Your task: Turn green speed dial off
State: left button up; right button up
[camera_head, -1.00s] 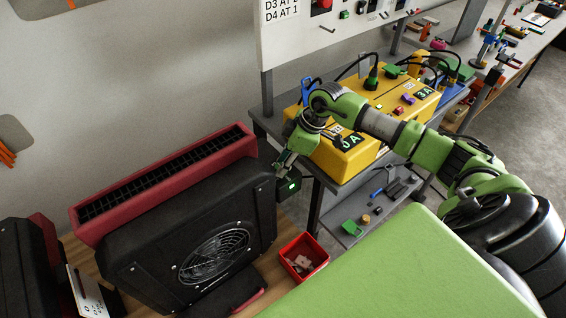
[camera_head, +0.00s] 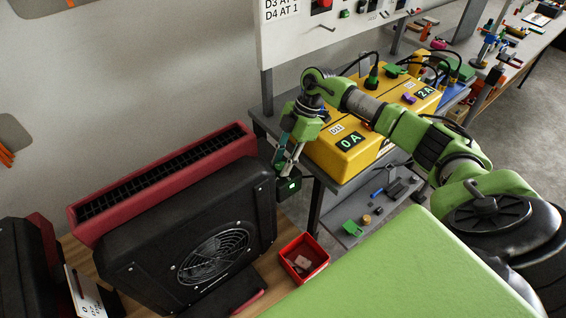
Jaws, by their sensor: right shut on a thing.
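A black machine with a round fan grille (camera_head: 214,257) and a red top frame with a dark slotted grid (camera_head: 165,175) stands at the left. At its right end is a small black control box with a lit green patch (camera_head: 288,185). My right gripper (camera_head: 281,167) reaches down to this box from above, its fingers shut at the box's upper edge. The green speed dial cannot be made out; the fingers and the machine hide the held part. My left gripper is not in view.
Yellow power boxes (camera_head: 342,152) with lit displays 0A and 2A stand on a grey bench behind my right arm. A red bin (camera_head: 303,258) stands right of the machine. Loose items lie on the bench's lower shelf (camera_head: 345,232).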

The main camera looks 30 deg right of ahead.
jog(key=n, duration=0.2)
jog(key=n+g+b, duration=0.1)
jog(key=shift+w+n, duration=0.2)
jog(key=shift+n, duration=0.2)
jog(key=n, duration=0.1)
jog(key=n+g+h+b, duration=0.1)
jog(key=n, duration=0.1)
jog(key=shift+w+a+n+g+b, duration=0.1)
jog(key=shift+n+g+b, duration=0.2)
jog(key=n+g+b, duration=0.1)
jog(key=n, duration=0.2)
jog(key=shift+n+h+b, duration=0.3)
jog(key=shift+h, duration=0.1)
jog(key=shift+a+n+g+h+b, duration=0.1)
jog(key=shift+n+g+h+b, duration=0.35)
jog(key=shift+n, duration=1.45)
jog(key=o, duration=1.1)
